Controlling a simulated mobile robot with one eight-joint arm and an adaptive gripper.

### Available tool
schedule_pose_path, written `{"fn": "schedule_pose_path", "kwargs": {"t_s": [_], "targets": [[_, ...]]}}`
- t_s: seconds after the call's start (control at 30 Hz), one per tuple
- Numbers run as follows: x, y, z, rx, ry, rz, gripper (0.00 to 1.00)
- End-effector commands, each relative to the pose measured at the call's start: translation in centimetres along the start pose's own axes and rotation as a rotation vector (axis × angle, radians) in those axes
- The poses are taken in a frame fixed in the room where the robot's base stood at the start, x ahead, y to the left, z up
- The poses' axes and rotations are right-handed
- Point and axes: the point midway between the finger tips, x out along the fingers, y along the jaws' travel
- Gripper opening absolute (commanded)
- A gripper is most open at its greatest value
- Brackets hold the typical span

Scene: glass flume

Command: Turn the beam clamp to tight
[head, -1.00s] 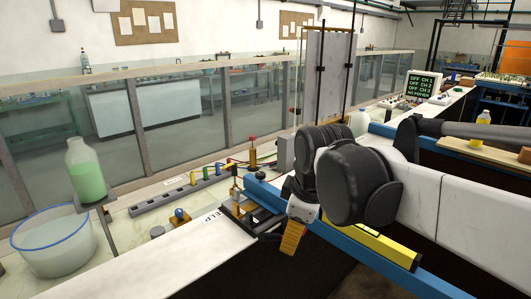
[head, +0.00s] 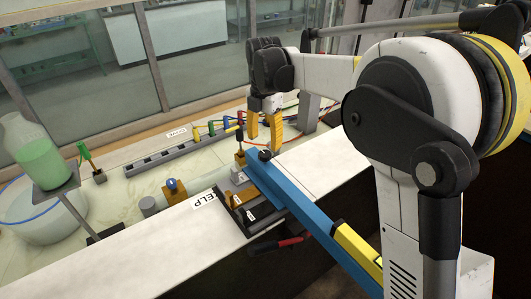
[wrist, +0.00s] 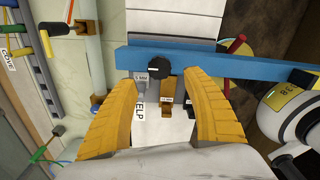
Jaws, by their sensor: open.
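The blue beam (head: 290,192) runs from the bench toward the front right, and it crosses the top of the wrist view (wrist: 215,66). A round black knob (head: 264,155) sits at its bench end and also shows in the wrist view (wrist: 154,71); I take it for the beam clamp, though no label confirms this. My gripper (head: 264,127) points down above the knob. Its orange fingers are open and empty, and in the wrist view (wrist: 161,88) the knob lies between and just beyond the tips. I see no contact. How far the clamp is turned cannot be told.
A red-handled lever (head: 275,246) sticks out below the beam. A bottle of green liquid (head: 33,150) stands on a shelf at left. The white bench top (head: 155,245) is mostly clear.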

Motion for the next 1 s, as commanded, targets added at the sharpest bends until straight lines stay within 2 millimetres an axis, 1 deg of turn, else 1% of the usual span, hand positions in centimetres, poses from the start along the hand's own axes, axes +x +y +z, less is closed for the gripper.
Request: {"fn": "schedule_pose_path", "kwargs": {"t_s": [0.03,0.1,0.2,0.3,0.43,0.67,0.7,0.77,0.8,0.87,1.0], "targets": [[1.4,0.0,0.0,0.001,0.0,0.0,0.58],[2.7,0.0,0.1,0.001,0.0,0.0,0.58],[4.2,0.0,0.1,0.002,0.0,0.0,0.58],[5.1,0.0,0.0,0.002,-0.001,0.001,0.58],[5.7,0.0,0.0,0.002,-0.001,0.001,0.58],[5.7,0.0,0.0,0.002,-0.001,0.001,0.58],[5.7,0.0,0.0,0.002,-0.001,0.001,0.54],[5.7,0.0,0.0,0.002,-0.001,0.001,0.35],[5.7,0.0,0.0,0.002,-0.001,0.001,0.23],[5.7,0.0,0.0,0.002,-0.001,0.001,0.05],[5.7,0.0,0.0,0.004,-0.001,0.001,0.05]]}}
